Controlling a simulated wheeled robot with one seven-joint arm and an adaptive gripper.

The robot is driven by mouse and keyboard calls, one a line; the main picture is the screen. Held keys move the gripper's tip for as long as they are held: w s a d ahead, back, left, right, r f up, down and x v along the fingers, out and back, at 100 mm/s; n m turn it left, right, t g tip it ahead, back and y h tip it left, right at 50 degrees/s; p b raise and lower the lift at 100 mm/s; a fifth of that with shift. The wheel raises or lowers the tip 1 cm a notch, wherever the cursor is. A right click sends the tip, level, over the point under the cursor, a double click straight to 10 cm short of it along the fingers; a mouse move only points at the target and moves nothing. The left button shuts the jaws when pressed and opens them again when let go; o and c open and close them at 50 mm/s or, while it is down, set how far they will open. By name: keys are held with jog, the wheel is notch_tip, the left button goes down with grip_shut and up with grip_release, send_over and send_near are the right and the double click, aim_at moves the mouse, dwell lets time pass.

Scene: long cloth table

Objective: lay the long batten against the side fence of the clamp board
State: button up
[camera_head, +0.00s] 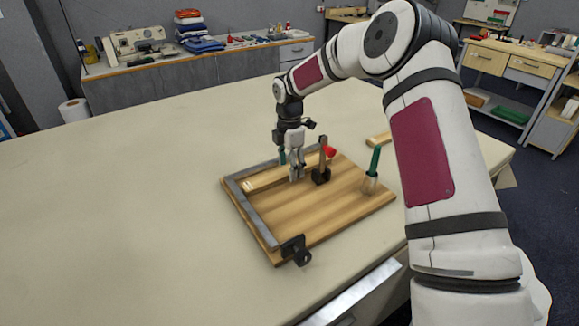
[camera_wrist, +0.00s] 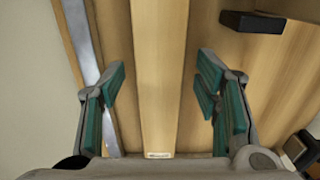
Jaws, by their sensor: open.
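The long batten (camera_head: 264,181) is a pale wooden strip lying on the clamp board (camera_head: 335,215). A grey metal rail (camera_head: 240,203) runs along the board's left edge and another rail (camera_head: 250,170) along its far edge. The batten lies beside the far rail. In the wrist view, bare wood shows between the batten (camera_wrist: 160,75) and a rail (camera_wrist: 85,50); the gap narrows toward the bottom, so they are not quite parallel. My gripper (camera_head: 297,177) is open above the batten, its green-padded fingers (camera_wrist: 160,90) on either side of it. Contact cannot be told.
A black clamp with a red tip (camera_head: 321,174) stands on the board close right of my gripper. Another black clamp (camera_head: 295,250) sits at the near corner. A green-handled tool (camera_head: 374,165) stands at right. A short wood piece (camera_head: 378,140) lies behind. The table's left side is clear.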

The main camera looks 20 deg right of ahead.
notch_tip(320, 180, up, 10)
jog(key=r+b, duration=0.1)
jog(key=s+a+r+m+t+h, duration=0.1)
jog(key=s+r+m, duration=0.4)
jog(key=s+r, duration=0.45)
jog(key=s+d+r+m+t, duration=0.1)
jog(key=s+r+m, duration=0.3)
jog(key=s, duration=0.7)
jog(key=s+r+m+t, duration=0.1)
jog(key=s+m, duration=0.6)
jog(key=s, duration=0.4)
jog(key=s+f+m+t+y, duration=0.1)
jog(key=s+f+m, duration=0.2)
jog(key=s, duration=0.7)
jog(key=shift+d+f+m, duration=0.15)
jog(key=shift+f+m, duration=0.1)
jog(key=shift+m, duration=0.95)
jog(key=shift+c, duration=0.4)
